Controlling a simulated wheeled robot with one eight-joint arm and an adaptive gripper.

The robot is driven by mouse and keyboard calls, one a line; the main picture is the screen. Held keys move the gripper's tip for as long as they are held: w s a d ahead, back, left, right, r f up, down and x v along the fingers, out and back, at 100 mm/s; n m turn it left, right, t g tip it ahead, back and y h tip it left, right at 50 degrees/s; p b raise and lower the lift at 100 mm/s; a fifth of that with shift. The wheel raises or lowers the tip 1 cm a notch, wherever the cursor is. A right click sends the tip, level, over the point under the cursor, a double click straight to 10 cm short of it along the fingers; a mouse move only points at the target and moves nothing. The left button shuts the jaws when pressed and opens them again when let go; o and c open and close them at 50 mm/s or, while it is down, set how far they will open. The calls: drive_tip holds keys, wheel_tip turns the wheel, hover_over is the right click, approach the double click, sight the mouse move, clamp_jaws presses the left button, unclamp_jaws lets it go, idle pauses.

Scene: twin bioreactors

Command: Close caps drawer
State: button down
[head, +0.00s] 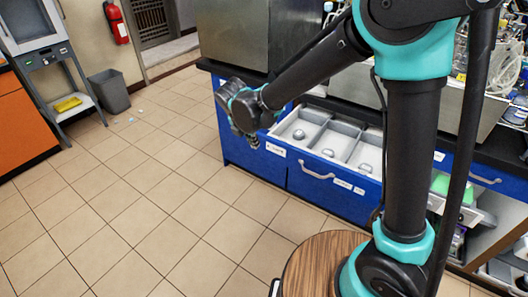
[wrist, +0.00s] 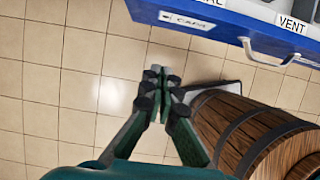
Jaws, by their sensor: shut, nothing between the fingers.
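The caps drawer (head: 292,160) is pulled open from the blue cabinet below the counter. Its pale tray shows several compartments with small grey rounded items, and a curved handle (head: 318,173) is on its blue front. In the wrist view the drawer front (wrist: 225,32) crosses the top right, with a CAPS label (wrist: 187,20) and a handle (wrist: 268,45). My gripper (head: 250,140) is beside the drawer's left front corner, and its fingertips (wrist: 155,75) are together and empty over the floor. No contact with the drawer is visible.
A steel unit (head: 245,35) stands on the counter above. A grey bin (head: 110,92) and a fire extinguisher (head: 117,25) are at the back left.

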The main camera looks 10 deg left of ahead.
sight(266, 150)
drive_tip(key=x, duration=0.3)
drive_tip(key=w+x, duration=0.1)
drive_tip(key=x, duration=0.3)
drive_tip(key=w+r+x, duration=0.1)
drive_tip(key=x, duration=0.3)
drive_tip(key=shift+d, duration=0.3)
drive_tip(key=shift+w+d, duration=0.2)
drive_tip(key=shift+w, duration=0.45)
drive_tip(key=w+d, duration=0.3)
drive_tip(key=w, duration=0.6)
drive_tip(key=w+d, duration=0.4)
drive_tip(key=w, duration=0.6)
drive_tip(key=w+d, duration=0.3)
drive_tip(key=w, duration=0.7)
drive_tip(key=shift+d, duration=0.25)
drive_tip(key=shift+s, duration=0.15)
